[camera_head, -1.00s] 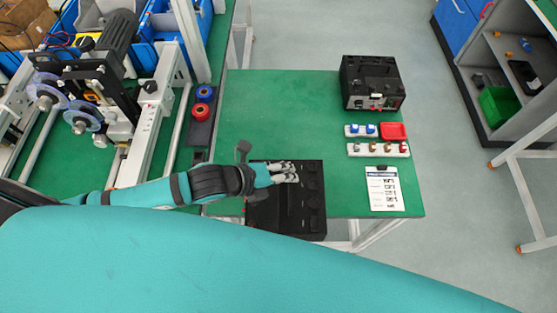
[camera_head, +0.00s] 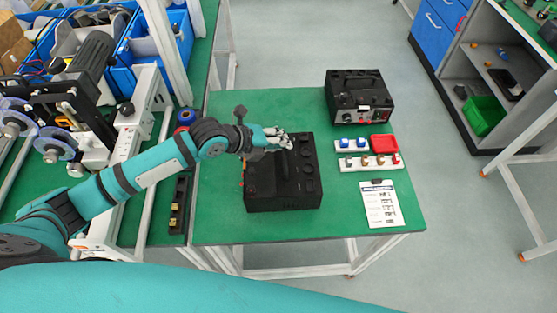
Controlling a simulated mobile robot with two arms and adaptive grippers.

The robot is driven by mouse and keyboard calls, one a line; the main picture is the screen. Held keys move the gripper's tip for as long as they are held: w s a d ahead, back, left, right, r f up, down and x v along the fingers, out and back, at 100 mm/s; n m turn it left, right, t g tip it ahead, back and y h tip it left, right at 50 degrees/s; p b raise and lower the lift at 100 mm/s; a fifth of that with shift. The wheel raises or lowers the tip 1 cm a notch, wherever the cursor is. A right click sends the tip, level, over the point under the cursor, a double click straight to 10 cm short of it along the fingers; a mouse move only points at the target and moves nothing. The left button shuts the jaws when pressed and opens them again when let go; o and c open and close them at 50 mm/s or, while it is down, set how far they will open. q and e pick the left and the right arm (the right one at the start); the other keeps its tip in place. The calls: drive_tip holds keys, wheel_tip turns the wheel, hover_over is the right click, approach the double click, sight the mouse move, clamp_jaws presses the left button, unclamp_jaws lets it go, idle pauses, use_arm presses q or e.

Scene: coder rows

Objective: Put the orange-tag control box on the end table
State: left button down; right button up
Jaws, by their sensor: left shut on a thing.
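The black control box (camera_head: 284,184) is on or just above the green end table (camera_head: 222,215), near its front left part. I cannot tell if its base touches the top. Its orange tag is not clear to see; a small reddish spot shows at its left side. My left gripper (camera_head: 283,141) is at the box's far top edge, shut on the box. My right gripper is out of view.
A second black box (camera_head: 358,97) stands at the table's back right. A workbench with machinery (camera_head: 85,100) adjoins on the left.

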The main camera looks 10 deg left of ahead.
sight(279, 153)
use_arm(q)
drive_tip(key=shift+w+r, duration=0.25)
drive_tip(key=shift+w, duration=0.2)
wheel_tip(279, 153, down, 3)
drive_tip(key=b, duration=0.2)
drive_tip(key=shift+f+b, duration=0.2)
drive_tip(key=shift+b, duration=0.2)
drive_tip(key=c, duration=1.6)
unclamp_jaws()
drive_tip(key=shift+s+a+f, duration=0.1)
drive_tip(key=shift+s+f, duration=0.1)
drive_tip(key=shift+f, duration=0.1)
drive_tip(key=shift+c, duration=0.2)
drive_tip(key=shift+o, duration=1.4)
drive_tip(key=shift+s+r, duration=0.1)
